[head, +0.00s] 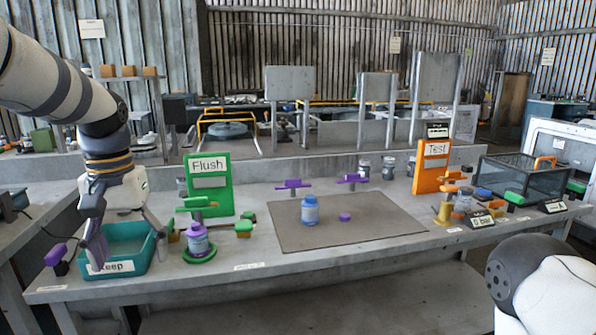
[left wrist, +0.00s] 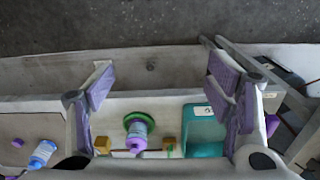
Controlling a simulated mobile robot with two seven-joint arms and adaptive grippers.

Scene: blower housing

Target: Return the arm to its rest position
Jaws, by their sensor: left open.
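My left arm comes in from the left. Its gripper (head: 122,240) points down in front of the teal tray labelled "Keep" (head: 155,262), partly covering it. In the left wrist view the two purple-padded fingers of the gripper (left wrist: 162,85) are wide apart with nothing between the pads. The teal tray (left wrist: 203,135) looks empty there. My right arm shows only as a rounded link at the lower right; its gripper is out of view.
A blue bottle (head: 310,211) and a purple cap (head: 345,217) are on the grey mat (head: 375,238). Green "Flush" (head: 209,185) and orange "Test" (head: 432,167) panels stand upright. The bench's front edge is mostly clear.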

